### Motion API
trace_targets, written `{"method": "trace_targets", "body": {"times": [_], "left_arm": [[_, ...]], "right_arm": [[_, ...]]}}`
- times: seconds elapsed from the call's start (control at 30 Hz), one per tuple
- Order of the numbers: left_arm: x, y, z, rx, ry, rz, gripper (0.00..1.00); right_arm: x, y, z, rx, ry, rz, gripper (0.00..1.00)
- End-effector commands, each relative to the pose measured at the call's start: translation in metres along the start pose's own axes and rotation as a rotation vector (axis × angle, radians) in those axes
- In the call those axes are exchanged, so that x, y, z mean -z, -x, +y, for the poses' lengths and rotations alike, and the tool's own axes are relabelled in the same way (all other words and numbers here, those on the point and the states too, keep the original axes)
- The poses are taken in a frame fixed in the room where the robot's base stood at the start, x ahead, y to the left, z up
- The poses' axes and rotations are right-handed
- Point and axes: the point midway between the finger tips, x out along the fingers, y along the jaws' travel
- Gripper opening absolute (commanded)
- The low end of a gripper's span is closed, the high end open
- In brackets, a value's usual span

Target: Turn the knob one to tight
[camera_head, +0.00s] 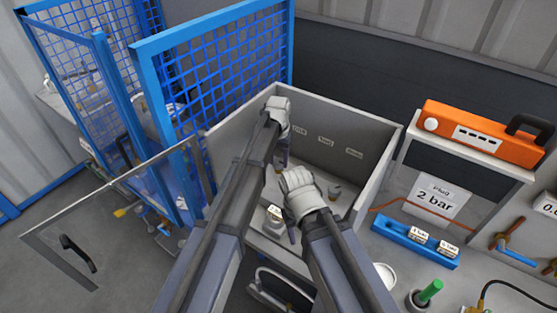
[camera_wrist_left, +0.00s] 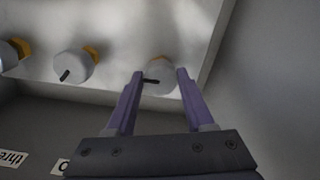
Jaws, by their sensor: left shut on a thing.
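Three knobs with dark pointers show in the left wrist view: the knob between my fingers (camera_wrist_left: 160,76), a middle knob (camera_wrist_left: 74,66) and one cut off at the left edge (camera_wrist_left: 12,53). My left gripper (camera_wrist_left: 160,92) is closed on the right-hand knob, a finger on each side; its dark pointer points left. In the head view my left gripper (camera_head: 283,157) reaches into an open grey box (camera_head: 395,150), its held knob hidden. My right gripper (camera_head: 293,235) is lower in the box; its finger opening is unclear. A grey knob (camera_head: 335,190) shows beyond it.
Small labels (camera_head: 326,141) are on the box's back wall. A blue mesh guard (camera_head: 235,75) and a clear panel with a black handle (camera_head: 77,252) stand left. At right are an orange case (camera_head: 480,135), a "2 bar" sign (camera_head: 437,198) and a blue block (camera_head: 400,233).

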Motion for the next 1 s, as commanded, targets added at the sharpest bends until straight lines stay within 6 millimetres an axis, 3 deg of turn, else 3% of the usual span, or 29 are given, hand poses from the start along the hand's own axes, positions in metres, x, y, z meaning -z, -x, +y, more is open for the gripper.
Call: {"method": "trace_targets", "body": {"times": [0.2, 0.23, 0.47, 0.77, 1.0], "left_arm": [[0.000, 0.000, 0.000, 0.000, -0.002, 0.000, 0.00], [0.000, 0.000, 0.000, 0.000, -0.002, 0.000, 0.55], [0.000, 0.000, 0.000, 0.000, -0.001, 0.000, 0.81], [0.000, 0.001, 0.000, 0.000, 0.000, 0.000, 0.83], [0.000, 0.014, 0.000, 0.000, 0.000, 0.000, 0.83]], "right_arm": [[0.000, 0.000, 0.000, 0.000, 0.000, 0.000, 0.50], [0.000, 0.000, 0.000, 0.000, 0.000, 0.000, 0.50], [0.000, 0.000, 0.000, 0.000, 0.000, 0.000, 0.50], [0.000, 0.001, 0.000, 0.000, 0.000, 0.000, 0.50], [-0.001, 0.014, 0.001, 0.000, 0.000, 0.000, 0.50]]}}
